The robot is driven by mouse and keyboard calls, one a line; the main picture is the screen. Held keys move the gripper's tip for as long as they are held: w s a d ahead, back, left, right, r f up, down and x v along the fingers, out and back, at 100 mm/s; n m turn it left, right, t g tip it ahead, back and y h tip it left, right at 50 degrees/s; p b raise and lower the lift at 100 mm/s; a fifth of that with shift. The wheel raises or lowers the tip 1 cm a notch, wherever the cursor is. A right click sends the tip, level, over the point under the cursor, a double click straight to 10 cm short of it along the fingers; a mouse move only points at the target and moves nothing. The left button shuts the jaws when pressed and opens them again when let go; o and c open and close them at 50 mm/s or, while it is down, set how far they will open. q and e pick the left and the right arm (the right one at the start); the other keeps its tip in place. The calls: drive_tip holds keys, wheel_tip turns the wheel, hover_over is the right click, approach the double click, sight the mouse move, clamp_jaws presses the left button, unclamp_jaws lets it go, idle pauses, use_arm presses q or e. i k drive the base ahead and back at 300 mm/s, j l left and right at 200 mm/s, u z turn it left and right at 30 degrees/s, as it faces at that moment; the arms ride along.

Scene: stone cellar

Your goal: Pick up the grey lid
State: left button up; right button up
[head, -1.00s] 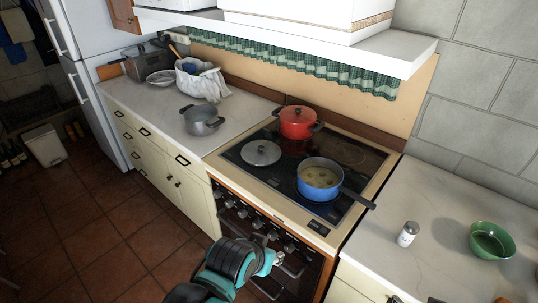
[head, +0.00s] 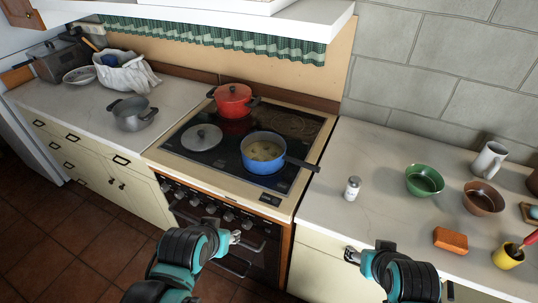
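The grey lid (head: 202,138) is round with a small knob and lies flat on the left part of the black stove top (head: 180,150). My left gripper (head: 235,237) is in front of the oven front, below and nearer than the lid, well apart from it. My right gripper (head: 350,256) is in front of the right-hand cabinet, below the counter edge. Both grippers look empty, but their fingers are too small to tell open from shut.
A blue pan (head: 264,160) with food stands right of the lid, its handle pointing right. A red pot (head: 233,101) stands behind it. A grey pot (head: 132,114) is on the left counter. A shaker (head: 352,188), green bowl (head: 424,180), brown bowl (head: 483,198) and orange sponge (head: 450,240) occupy the right counter.

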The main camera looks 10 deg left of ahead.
sight(203, 137)
drive_tip(key=i+j+z, duration=0.15)
drive_tip(key=j, duration=0.3)
drive_tip(key=i+j+z, duration=0.2)
drive_tip(key=j, duration=0.3)
drive_tip(key=j+z, duration=0.15)
drive_tip(key=j, duration=0.3)
